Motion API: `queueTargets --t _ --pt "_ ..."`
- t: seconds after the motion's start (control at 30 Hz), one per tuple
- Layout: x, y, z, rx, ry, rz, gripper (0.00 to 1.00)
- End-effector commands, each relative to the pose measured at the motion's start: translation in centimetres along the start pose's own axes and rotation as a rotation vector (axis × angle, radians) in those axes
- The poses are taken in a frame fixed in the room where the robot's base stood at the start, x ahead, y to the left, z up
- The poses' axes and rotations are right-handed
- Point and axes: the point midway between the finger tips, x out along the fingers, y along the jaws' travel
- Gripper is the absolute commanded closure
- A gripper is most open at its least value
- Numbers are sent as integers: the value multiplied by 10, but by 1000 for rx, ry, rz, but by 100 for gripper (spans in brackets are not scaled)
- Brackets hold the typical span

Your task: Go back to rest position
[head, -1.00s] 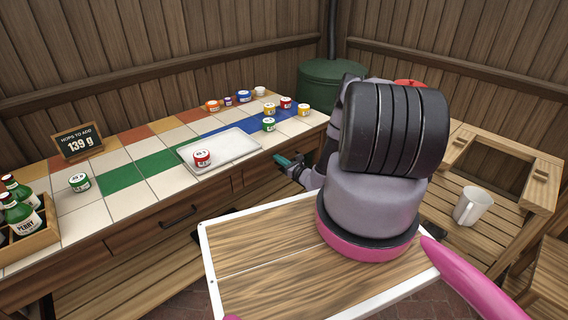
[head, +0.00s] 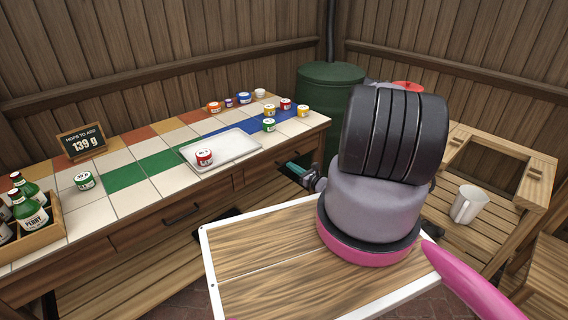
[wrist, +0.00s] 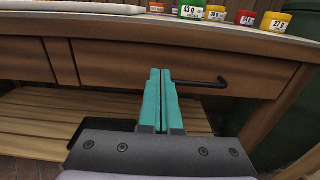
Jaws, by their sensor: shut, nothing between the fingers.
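My gripper (wrist: 160,98) is shut and empty, its two teal fingers pressed together in the wrist view. In the head view the gripper (head: 296,170) shows in part beside the front edge of the tiled counter, to the left of my arm. It is below the counter top, facing the drawer front (wrist: 140,66). My arm, folded over the wooden board (head: 265,265) in front of me, hides part of the gripper and wrist.
A white tray (head: 240,147) holds a red-labelled tin (head: 204,158) on the counter. Several tins stand at the back right; a green-labelled tin (head: 84,181) and a bottle crate (head: 40,238) are at left. A sign (head: 80,143) reads 139 g. A mug (head: 468,205) stands on the right bench.

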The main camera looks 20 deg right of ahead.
Motion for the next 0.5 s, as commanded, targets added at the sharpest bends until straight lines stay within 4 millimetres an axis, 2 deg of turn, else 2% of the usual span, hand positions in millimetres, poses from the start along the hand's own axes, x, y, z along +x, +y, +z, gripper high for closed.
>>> queueTargets --t 0.03,0.2,0.33,0.5 --pt "-12 -1 0 3 1 -3 100" --pt "-37 0 0 1 0 -1 100" --pt "-47 0 0 2 0 0 100" --pt "-50 0 0 0 0 2 100"
